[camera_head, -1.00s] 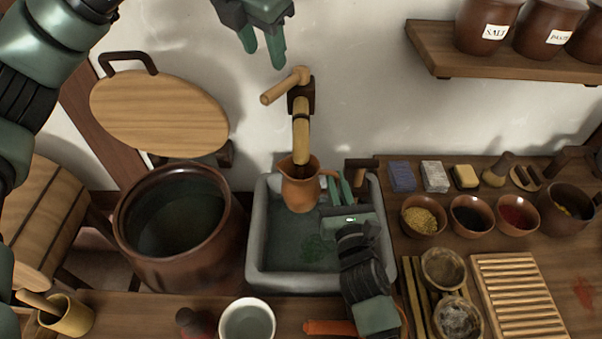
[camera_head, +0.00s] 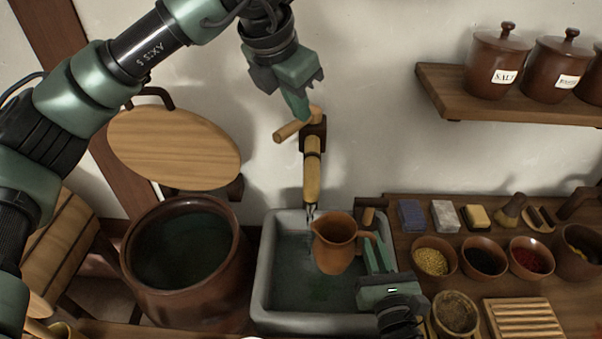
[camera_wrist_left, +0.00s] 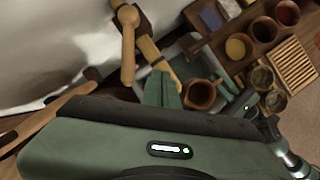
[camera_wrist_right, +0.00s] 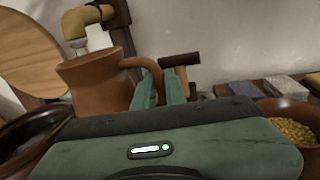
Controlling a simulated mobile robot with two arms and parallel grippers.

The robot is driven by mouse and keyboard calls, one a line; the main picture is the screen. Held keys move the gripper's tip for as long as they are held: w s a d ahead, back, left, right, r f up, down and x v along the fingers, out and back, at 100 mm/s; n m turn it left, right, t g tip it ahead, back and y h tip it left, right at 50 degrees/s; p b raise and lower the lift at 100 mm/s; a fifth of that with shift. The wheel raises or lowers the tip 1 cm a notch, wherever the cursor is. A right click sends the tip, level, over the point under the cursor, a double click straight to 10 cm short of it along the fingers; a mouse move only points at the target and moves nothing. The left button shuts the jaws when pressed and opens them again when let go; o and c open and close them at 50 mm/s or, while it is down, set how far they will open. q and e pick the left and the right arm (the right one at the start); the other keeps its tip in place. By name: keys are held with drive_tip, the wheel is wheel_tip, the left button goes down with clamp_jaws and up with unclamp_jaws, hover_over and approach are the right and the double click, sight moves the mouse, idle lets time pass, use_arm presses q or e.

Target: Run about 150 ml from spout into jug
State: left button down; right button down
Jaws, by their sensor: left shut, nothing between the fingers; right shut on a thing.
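The brown clay jug (camera_head: 335,252) is upright over the stone sink, a little right of the wooden spout (camera_head: 312,175). Thin water (camera_head: 311,217) falls from the spout past the jug's left rim; it looks outside the mouth. My right gripper (camera_head: 373,250) is shut on the jug's handle, also in its wrist view (camera_wrist_right: 158,90), where the jug (camera_wrist_right: 95,88) stands left of the fingers. My left gripper (camera_head: 302,116) is shut and empty, its tips close to the wooden tap lever (camera_head: 290,129); contact is unclear. The jug's water level is hidden.
The stone sink (camera_head: 262,285) lies below the spout. A large dark pot (camera_head: 205,300) and a round wooden lid (camera_head: 170,145) are to its left. Bowls (camera_head: 432,262) and blocks (camera_head: 410,215) stand on the counter to the right. A jar shelf (camera_head: 440,90) hangs upper right.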

sight(309, 168)
use_arm(q)
drive_tip(key=s+d+f+m+g+h, duration=0.25)
drive_tip(key=s+d+h, duration=0.2)
drive_tip(key=d, duration=0.25)
drive_tip(key=s+d+f+m+g+h, duration=0.2)
drive_tip(key=s+d+f+h, duration=0.15)
drive_tip(key=s+d, duration=0.3)
drive_tip(key=s+d+r+n+h, duration=0.1)
drive_tip(key=s+d+r+h, duration=0.3)
drive_tip(key=r+h, duration=0.5)
drive_tip(key=w+a+f+n+t, duration=0.2)
drive_tip(key=w+a+n+t, duration=0.3)
drive_tip(key=a+n+t, duration=0.75)
drive_tip(key=w+a+f+n+t+y, duration=0.2)
drive_tip(key=a+f+n+t+y, duration=0.4)
drive_tip(key=f+n+y, duration=0.6)
drive_tip(key=shift+m+g+y, duration=0.3)
drive_tip(key=shift+g+y, duration=0.1)
drive_tip(key=shift+y, duration=0.1)
drive_tip(key=x, duration=0.9)
drive_tip(key=shift+w+a+f, duration=0.2)
drive_tip(key=shift+w+f, duration=0.15)
drive_tip(key=shift+w+a+r, duration=0.2)
drive_tip(key=shift+w+a, duration=0.25)
drive_tip(key=shift+a, duration=0.4)
drive_tip(key=shift+w+a+r, duration=0.15)
drive_tip(key=shift+w+a, duration=0.35)
drive_tip(key=shift+a, duration=0.35)
